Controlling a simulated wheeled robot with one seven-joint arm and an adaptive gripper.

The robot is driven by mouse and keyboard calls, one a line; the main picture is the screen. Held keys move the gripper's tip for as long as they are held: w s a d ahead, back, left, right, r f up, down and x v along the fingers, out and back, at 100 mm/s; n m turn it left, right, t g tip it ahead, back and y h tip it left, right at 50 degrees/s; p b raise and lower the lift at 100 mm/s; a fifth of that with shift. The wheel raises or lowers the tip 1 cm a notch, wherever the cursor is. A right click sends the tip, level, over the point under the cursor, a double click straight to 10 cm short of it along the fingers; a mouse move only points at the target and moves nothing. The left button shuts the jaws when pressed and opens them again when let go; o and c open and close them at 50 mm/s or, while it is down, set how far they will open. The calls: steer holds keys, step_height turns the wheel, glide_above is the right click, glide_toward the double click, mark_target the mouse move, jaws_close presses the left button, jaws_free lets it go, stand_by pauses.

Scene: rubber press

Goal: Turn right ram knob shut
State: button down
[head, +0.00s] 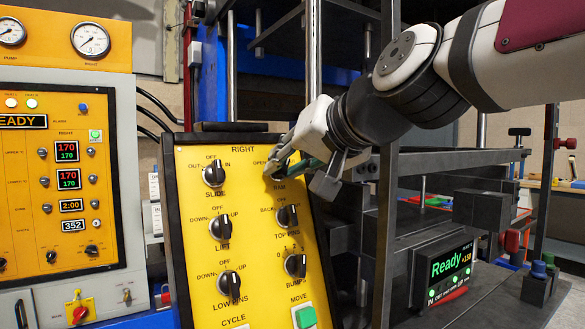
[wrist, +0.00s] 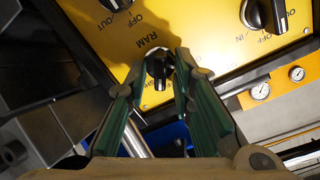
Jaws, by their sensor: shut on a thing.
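The yellow control panel (head: 236,255) tilts back, under a heading that reads RIGHT. The black RAM knob (wrist: 157,69) is at the panel's upper right, with its RAM label beside it. My gripper (wrist: 158,74) is closed in on it, with a grey-tipped, green-padded finger on each side. In the head view my gripper (head: 280,165) comes from the right and covers most of the knob. The OPEN label shows to the knob's left. The setting that the knob points to is unclear.
The SLIDE knob (head: 214,174) is left of the RAM knob and the TOP PINS knob (head: 287,216) just below it. Press frame bars stand close behind my gripper. A display reading Ready (head: 449,270) is at the lower right.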

steer(key=shift+m, duration=1.3)
steer(key=shift+f+m, duration=0.1)
steer(key=shift+m, duration=0.2)
steer(key=c, duration=1.7)
jaws_free()
steer(key=shift+d, duration=0.1)
steer(key=v, duration=1.2)
steer(key=shift+d, duration=0.1)
